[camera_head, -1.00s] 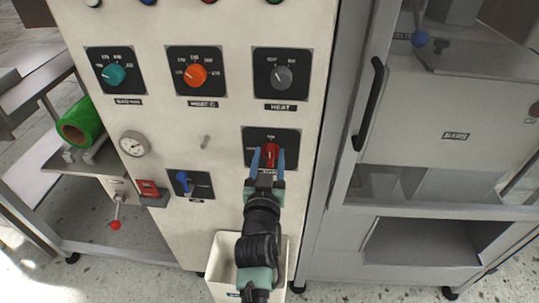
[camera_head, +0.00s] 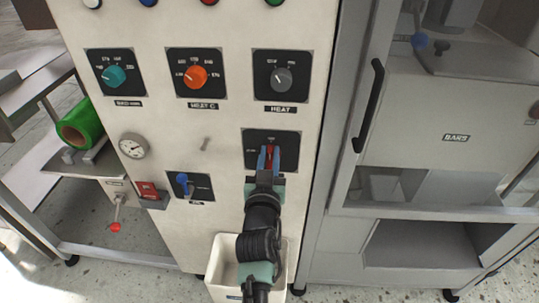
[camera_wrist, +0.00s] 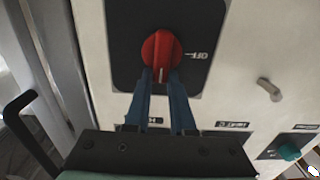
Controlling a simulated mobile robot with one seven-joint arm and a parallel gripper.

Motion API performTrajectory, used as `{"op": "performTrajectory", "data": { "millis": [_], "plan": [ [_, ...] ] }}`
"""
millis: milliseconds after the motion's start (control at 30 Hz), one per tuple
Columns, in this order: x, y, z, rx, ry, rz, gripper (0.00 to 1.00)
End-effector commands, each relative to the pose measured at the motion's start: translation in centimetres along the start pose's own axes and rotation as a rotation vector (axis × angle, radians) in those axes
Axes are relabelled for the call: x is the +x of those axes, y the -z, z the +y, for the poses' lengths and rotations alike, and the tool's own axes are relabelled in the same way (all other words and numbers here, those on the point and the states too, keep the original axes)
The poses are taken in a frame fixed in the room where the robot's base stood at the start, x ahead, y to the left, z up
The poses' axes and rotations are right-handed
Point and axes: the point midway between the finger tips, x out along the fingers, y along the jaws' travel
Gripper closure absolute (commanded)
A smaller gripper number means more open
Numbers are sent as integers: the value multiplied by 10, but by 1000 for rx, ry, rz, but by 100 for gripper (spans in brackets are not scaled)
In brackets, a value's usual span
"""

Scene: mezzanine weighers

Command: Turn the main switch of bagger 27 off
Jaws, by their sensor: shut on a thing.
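The main switch (camera_head: 270,150) is a red knob on a black plate (camera_head: 290,150), low on the right of the cream cabinet front. In the wrist view the red knob (camera_wrist: 158,48) appears large, with the picture upside down against the head view. Its white mark points down there, away from the OFF label (camera_wrist: 197,55) at its right. My gripper (camera_head: 268,164) has its two blue fingers closed on the knob; they also show in the wrist view (camera_wrist: 160,77). The fingers cover part of the plate, and the label opposite the mark's direction cannot be read.
Teal (camera_head: 115,75), orange (camera_head: 196,76) and grey (camera_head: 282,77) dials sit above. A white bin (camera_head: 222,262) stands below my arm. A black door handle (camera_head: 368,106) juts at right.

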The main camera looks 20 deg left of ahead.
Motion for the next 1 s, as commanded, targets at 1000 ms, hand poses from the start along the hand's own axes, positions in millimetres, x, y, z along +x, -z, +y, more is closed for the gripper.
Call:
{"op": "performTrajectory", "data": {
  "millis": [1000],
  "plan": [
    [0,-7,-15,-643,1,-2,100]
  ]
}}
